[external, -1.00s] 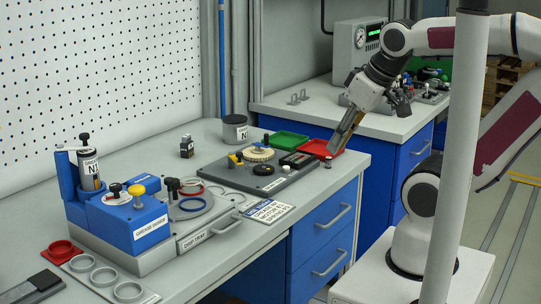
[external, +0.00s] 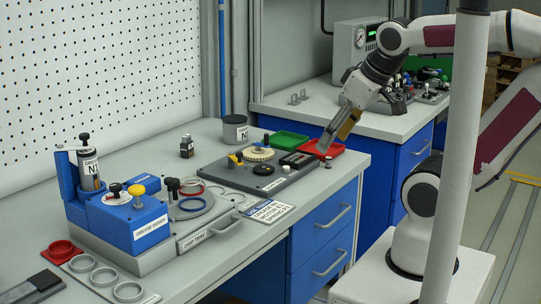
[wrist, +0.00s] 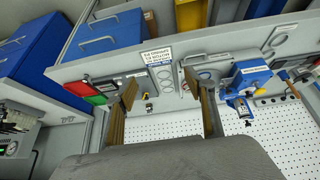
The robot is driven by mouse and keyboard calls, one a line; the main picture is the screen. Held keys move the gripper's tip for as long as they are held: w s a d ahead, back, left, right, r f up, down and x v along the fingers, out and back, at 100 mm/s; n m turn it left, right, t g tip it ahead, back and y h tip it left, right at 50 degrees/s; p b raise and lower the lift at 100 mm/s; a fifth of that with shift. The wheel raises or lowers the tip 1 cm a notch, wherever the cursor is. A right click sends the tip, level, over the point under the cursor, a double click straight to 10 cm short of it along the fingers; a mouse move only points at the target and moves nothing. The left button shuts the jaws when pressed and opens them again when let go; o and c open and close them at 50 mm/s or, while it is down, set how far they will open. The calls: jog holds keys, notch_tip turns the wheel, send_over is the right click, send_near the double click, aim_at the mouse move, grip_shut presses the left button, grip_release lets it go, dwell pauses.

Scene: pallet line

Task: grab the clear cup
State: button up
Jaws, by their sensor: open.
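I cannot make out a clear cup with certainty in either view. A see-through cylinder with an N1 label (external: 91,178) stands in the blue grease dispenser (external: 130,215) at the left of the bench. My gripper (external: 325,146) points down and left beside the red tray (external: 329,150), at the right end of the bench. In the wrist view my gripper (wrist: 160,78) has its two fingers spread wide, with nothing between them held. The blue dispenser also shows at the right of the wrist view (wrist: 251,73), away from the fingers.
A dark fixture plate (external: 266,184) with gears lies left of my gripper. A green tray (external: 286,140), a grey canister (external: 235,130) and a small dark bottle (external: 187,146) stand behind it. A pale post crosses before my arm.

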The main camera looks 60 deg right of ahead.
jog(key=w+d+r+n+t+h, duration=0.1)
jog(key=w+d+r+t, duration=0.2)
jog(key=w, duration=0.8)
jog(key=w+d+r+n+t+h, duration=0.1)
jog(key=w+d+r+h, duration=0.3)
jog(key=w, duration=0.6)
jog(key=w+f+n+t+y, duration=0.1)
jog(key=w+n+t+y, duration=0.3)
jog(key=w, duration=0.9)
jog(key=w+a+f+n+g+y, duration=0.2)
jog(key=w+a+f+n+y, duration=0.25)
jog(key=w+f+y, duration=0.45)
jog(key=s+a+f+n+g+y, duration=0.1)
jog(key=s+f+y, duration=0.1)
jog(key=s+f, duration=0.1)
jog(key=s+a+f+g+y, duration=0.1)
jog(key=s+f+g+y, duration=0.1)
jog(key=f, duration=0.3)
jog(key=s+a+f+n+g+y, duration=0.1)
jog(key=s+a+f+g+y, duration=0.1)
jog(key=s+f, duration=0.2)
jog(key=shift+n, duration=0.35)
jog(key=shift+s+f+g+y, duration=0.3)
jog(key=shift+s+g+y, duration=0.2)
